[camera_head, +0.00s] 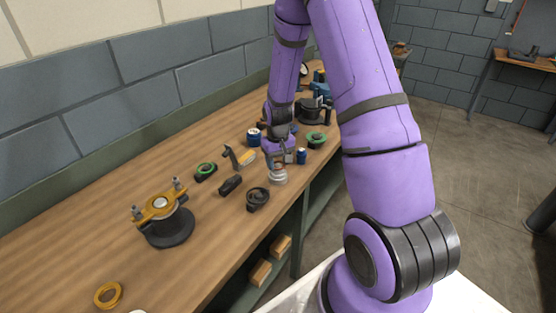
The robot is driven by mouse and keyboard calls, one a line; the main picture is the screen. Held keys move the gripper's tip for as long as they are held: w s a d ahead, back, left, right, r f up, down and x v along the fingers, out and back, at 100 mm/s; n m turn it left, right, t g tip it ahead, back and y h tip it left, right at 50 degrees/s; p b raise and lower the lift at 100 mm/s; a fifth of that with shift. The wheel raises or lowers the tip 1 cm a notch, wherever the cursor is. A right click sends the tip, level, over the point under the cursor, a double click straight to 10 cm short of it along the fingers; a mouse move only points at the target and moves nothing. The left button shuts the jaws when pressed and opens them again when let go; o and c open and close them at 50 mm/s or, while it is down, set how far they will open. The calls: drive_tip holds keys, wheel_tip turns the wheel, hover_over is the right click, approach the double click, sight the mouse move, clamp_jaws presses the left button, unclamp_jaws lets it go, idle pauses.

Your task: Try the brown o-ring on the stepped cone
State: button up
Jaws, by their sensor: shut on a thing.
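A pale grey stepped cone (278,177) stands on the wooden bench near its front edge, below the end of my arm. My gripper (280,163) is pointed down right over the cone, close to its top. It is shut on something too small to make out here. I cannot pick out the brown o-ring in this view. Whether anything in the jaws touches the cone cannot be told.
A dark round part (258,198) and a black block (230,185) lie left of the cone. A blue can (301,156) and a green-topped ring part (316,140) stand to its right.

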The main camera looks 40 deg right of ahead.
sight(278, 165)
drive_tip(key=shift+f, duration=0.4)
drive_tip(key=o, duration=1)
drive_tip(key=shift+r, duration=4.5)
